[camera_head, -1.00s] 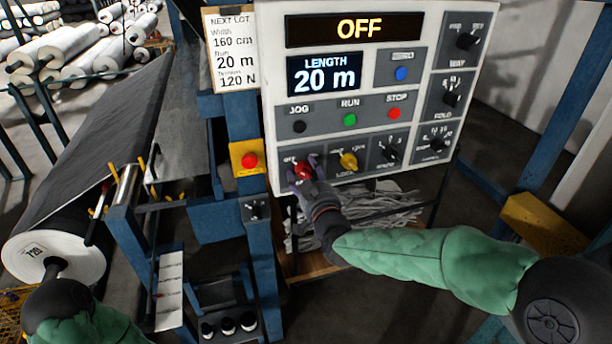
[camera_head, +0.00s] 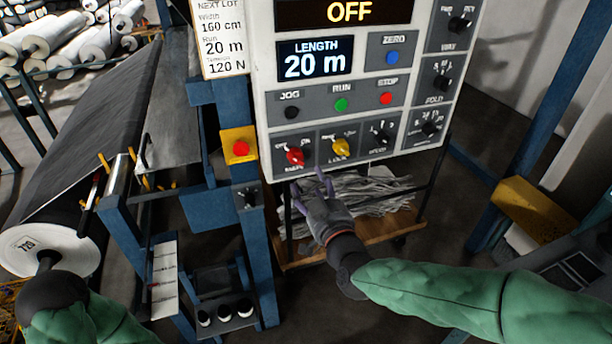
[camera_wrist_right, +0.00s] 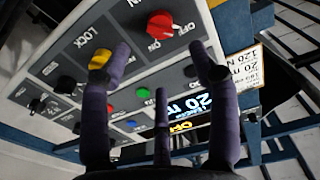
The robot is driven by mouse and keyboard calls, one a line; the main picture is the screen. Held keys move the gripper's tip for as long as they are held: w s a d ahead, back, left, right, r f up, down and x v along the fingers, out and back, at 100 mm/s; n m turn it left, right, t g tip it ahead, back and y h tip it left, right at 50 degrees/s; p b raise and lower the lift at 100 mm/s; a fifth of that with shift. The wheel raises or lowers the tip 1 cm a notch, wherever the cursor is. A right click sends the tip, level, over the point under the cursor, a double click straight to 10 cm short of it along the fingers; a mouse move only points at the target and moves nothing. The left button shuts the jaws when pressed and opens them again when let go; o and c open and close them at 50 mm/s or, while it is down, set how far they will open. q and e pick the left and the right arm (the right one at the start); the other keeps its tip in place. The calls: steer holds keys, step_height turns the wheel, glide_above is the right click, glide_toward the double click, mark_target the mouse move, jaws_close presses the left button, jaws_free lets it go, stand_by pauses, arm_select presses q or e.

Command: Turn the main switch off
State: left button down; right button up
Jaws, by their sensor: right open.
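The main switch is the red knob (camera_head: 295,156) at the lower left of the white control panel (camera_head: 262,110). In the right wrist view the red knob (camera_wrist_right: 163,24) has ON and OFF labels beside it; its exact pointing is hard to tell. The panel's top display (camera_head: 350,12) reads OFF. My right gripper (camera_head: 310,185) is open and empty, just below and right of the knob, apart from it. In the right wrist view its spread fingers (camera_wrist_right: 160,70) have only air between them. My left gripper is out of view; only part of my left arm shows.
A yellow knob (camera_head: 341,147) sits right of the red one. A red button on a yellow box (camera_head: 240,147) is on the blue post at left. JOG, RUN and STOP buttons (camera_head: 386,98) are above. A shelf of scraps (camera_head: 360,195) stands below the panel.

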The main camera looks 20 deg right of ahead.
steer(key=shift+s, duration=0.95)
